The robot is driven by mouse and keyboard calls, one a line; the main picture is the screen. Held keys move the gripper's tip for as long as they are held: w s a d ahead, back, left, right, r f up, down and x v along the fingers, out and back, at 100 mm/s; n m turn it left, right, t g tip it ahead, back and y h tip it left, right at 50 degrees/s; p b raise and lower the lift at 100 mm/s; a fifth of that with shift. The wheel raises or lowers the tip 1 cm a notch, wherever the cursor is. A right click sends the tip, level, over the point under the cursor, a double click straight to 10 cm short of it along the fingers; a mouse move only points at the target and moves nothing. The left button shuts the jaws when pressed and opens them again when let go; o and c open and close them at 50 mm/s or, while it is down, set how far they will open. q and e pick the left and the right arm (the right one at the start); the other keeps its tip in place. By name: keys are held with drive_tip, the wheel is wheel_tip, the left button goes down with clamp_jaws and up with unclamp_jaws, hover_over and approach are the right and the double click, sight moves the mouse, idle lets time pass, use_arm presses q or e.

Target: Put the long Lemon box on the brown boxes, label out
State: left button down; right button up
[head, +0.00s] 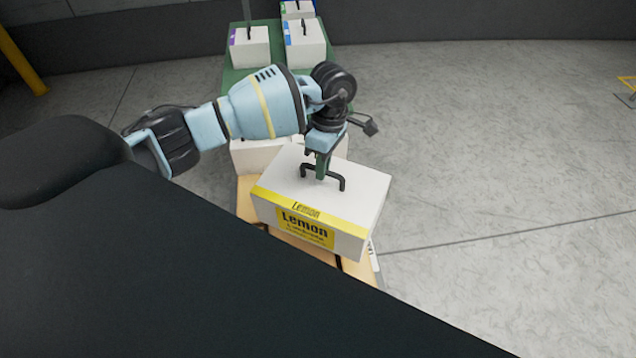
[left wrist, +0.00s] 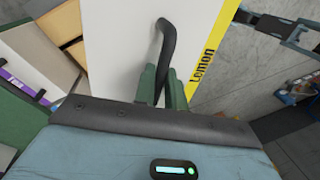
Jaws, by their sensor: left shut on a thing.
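The long Lemon box (head: 345,205) is white with a yellow label band, and the Lemon label faces the near side in the head view. My left gripper (head: 322,172) is shut on the black handle on its top. In the left wrist view the green fingers (left wrist: 162,88) hold the handle, and the Lemon box (left wrist: 125,45) shows beyond them. The brown boxes (head: 246,200) lie below and partly behind the Lemon box, which hides most of them. I cannot tell whether the Lemon box touches them. My right gripper is not in view.
Other white boxes with handles, one with a purple label (head: 250,48) and one with a blue label (head: 305,45), stand on a green surface (head: 236,76) at the back. A white box (head: 255,155) sits just behind the Lemon box.

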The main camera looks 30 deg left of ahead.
use_arm(q)
drive_tip(key=w+a+r+n+t, duration=0.1)
drive_tip(key=w+r+n, duration=0.4)
drive_tip(key=n, duration=0.7)
drive_tip(key=w+a+r+n+t+h+p, duration=0.1)
drive_tip(key=w+a+r+n+t, duration=0.1)
drive_tip(key=w+r+n, duration=0.3)
wheel_tip(320, 180, up, 3)
drive_tip(key=a+n, duration=0.1)
drive_tip(key=n, duration=0.6)
drive_tip(key=shift+w+a+n+t+h, duration=0.25)
drive_tip(key=shift+w+n+t+h, duration=0.05)
drive_tip(key=shift+w, duration=0.1)
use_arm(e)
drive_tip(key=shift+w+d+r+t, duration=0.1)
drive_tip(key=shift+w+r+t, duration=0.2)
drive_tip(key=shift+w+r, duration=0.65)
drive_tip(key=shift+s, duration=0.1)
use_arm(q)
wheel_tip(320, 180, down, 5)
drive_tip(key=shift+r+b, duration=0.1)
drive_tip(key=shift+b, duration=0.3)
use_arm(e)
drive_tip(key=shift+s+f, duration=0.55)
